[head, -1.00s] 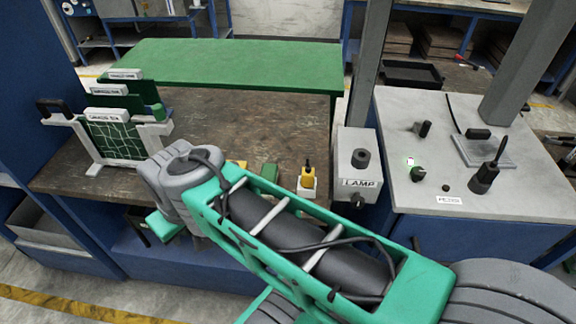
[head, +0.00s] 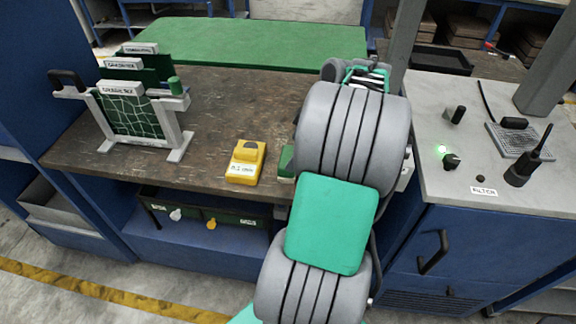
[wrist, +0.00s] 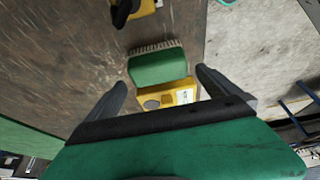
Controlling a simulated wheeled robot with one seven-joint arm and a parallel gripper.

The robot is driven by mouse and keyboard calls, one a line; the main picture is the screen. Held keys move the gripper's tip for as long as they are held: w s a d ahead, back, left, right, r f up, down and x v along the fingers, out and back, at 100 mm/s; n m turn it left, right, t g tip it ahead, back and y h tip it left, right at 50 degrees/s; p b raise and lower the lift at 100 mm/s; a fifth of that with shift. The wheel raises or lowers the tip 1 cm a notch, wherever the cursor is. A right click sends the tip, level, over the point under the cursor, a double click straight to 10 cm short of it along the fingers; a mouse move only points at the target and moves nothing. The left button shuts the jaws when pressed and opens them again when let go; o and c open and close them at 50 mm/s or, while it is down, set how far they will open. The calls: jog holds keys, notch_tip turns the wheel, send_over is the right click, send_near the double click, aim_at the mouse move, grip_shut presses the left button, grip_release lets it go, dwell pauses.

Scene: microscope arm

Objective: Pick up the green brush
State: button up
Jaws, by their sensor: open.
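The green brush (wrist: 157,66) lies on the brown worktop in the wrist view, a rounded green block with pale bristles along its far edge. In the head view only a sliver of the green brush (head: 286,161) shows beside my arm, which hides the rest. My gripper (wrist: 160,78) is open and empty. Its two dark fingers appear to either side of the brush in the picture, with no clear contact. I cannot tell how high they are above it. In the head view my gripper is hidden behind my arm.
A yellow box with a label (head: 245,162) stands left of the brush; the wrist view shows it (wrist: 178,96) just below the brush. Another yellow item with a black top (wrist: 138,9) is beyond the brush. A rack of green boards (head: 128,108) stands on the left of the worktop.

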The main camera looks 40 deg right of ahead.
aim_at(289, 156)
jog(key=x, duration=0.5)
jog(key=shift+w+f+p, duration=0.15)
jog(key=shift+f+p, duration=0.05)
jog(key=shift+p, duration=0.1)
jog(key=shift+c, duration=0.2)
jog(key=c, duration=1.1)
jog(key=shift+r, duration=0.15)
jog(key=shift+c, duration=0.2)
jog(key=shift+d+r, duration=0.1)
jog(key=shift+r, duration=0.2)
jog(key=r, duration=0.3)
jog(key=shift+s+b, duration=0.25)
jog(key=shift+b, duration=0.1)
jog(key=s+d+r, duration=0.1)
jog(key=s+r, duration=0.8)
jog(key=s, duration=0.4)
jog(key=shift+s+p, duration=0.3)
jog(key=shift+p, duration=0.05)
